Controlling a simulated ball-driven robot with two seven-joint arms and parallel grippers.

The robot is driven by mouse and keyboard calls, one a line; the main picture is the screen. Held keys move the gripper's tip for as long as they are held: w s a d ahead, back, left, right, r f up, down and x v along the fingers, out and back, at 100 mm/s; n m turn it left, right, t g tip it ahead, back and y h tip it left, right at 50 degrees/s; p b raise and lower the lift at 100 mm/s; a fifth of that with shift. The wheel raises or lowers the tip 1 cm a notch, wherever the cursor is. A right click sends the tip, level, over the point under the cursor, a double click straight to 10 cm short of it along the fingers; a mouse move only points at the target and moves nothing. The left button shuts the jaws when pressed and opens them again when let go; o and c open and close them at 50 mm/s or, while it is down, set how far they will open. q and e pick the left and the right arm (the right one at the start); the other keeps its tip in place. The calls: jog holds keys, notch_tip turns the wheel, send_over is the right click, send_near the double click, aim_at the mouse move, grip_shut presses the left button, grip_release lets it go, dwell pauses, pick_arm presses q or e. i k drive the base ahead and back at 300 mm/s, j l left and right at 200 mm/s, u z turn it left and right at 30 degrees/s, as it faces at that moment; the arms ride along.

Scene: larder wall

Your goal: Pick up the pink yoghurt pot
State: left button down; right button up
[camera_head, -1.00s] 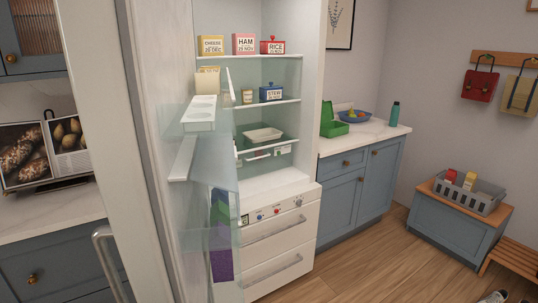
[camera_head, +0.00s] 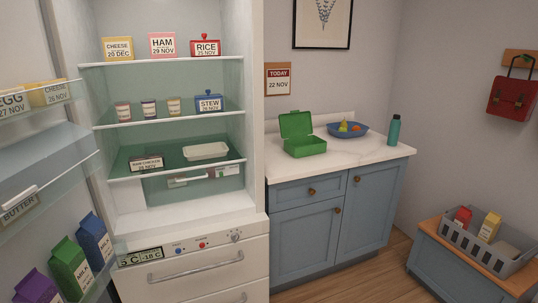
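Three small pots stand in a row on the fridge's middle shelf (camera_head: 180,118). The left pot (camera_head: 123,111) has a pinkish-red band and looks like the pink yoghurt pot, though it is small and its label is unreadable. The middle pot (camera_head: 149,107) has a dark blue or purple band. The right pot (camera_head: 174,106) is yellowish. All three are upright and a little apart. Neither of my grippers is in view.
A blue STEW box (camera_head: 208,103) stands right of the pots. CHEESE, HAM and RICE (camera_head: 205,46) boxes are above. A white tray (camera_head: 206,151) is below. The open fridge door (camera_head: 45,150), with loaded racks, fills the left. Clear floor shows at lower right.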

aim_at(123, 110)
jog(key=i+l+u, duration=0.1)
jog(key=i+l, duration=0.5)
jog(key=i, duration=0.2)
jog(key=i+l+u, duration=0.1)
jog(key=i+l, duration=0.55)
jog(key=i, duration=0.15)
jog(key=j+u, duration=0.25)
jog(key=j, duration=0.8)
jog(key=j+u, duration=0.25)
jog(key=j, duration=0.75)
